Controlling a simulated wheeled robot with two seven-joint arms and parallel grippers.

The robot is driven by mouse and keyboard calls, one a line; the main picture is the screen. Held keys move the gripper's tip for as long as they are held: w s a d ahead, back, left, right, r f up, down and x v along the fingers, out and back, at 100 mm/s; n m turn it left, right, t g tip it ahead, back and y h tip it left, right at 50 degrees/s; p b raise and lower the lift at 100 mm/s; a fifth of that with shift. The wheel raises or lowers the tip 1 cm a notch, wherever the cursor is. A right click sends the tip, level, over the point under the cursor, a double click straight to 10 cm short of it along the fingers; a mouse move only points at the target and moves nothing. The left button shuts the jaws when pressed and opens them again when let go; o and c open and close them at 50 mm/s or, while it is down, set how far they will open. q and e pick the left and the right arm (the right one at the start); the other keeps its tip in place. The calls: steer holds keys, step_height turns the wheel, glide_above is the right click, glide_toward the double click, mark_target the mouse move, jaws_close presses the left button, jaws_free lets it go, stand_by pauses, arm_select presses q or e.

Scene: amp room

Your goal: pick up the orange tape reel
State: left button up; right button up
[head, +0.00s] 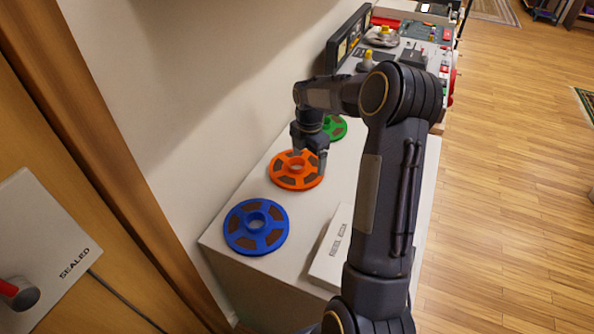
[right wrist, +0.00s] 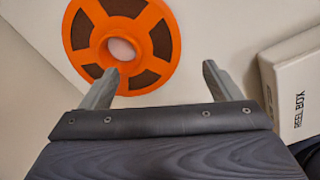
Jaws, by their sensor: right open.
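The orange tape reel (head: 290,176) lies flat on the white cabinet top, between a blue reel and a green reel. It also shows in the right wrist view (right wrist: 140,75), with its hub hole ahead of the fingers and to the left. My right gripper (head: 312,168) is open and empty at the reel's right side. In the right wrist view the left fingertip of my right gripper (right wrist: 161,75) overlaps the reel's lower rim; the other finger is clear of the reel. I cannot tell whether the finger touches it. My left gripper is not in view.
The blue reel (head: 241,238) lies nearer the front, and the green reel (head: 338,128) lies behind, partly hidden by my arm. A white reel box (head: 330,258) sits at the right; it shows in the wrist view (right wrist: 296,90). A wall borders the left. A control console (head: 410,55) stands beyond.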

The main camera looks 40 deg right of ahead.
mark_target(309, 177)
steer(key=f, duration=0.7)
steer(key=shift+d, duration=0.25)
steer(key=shift+c, duration=0.5)
steer(key=c, duration=1.2)
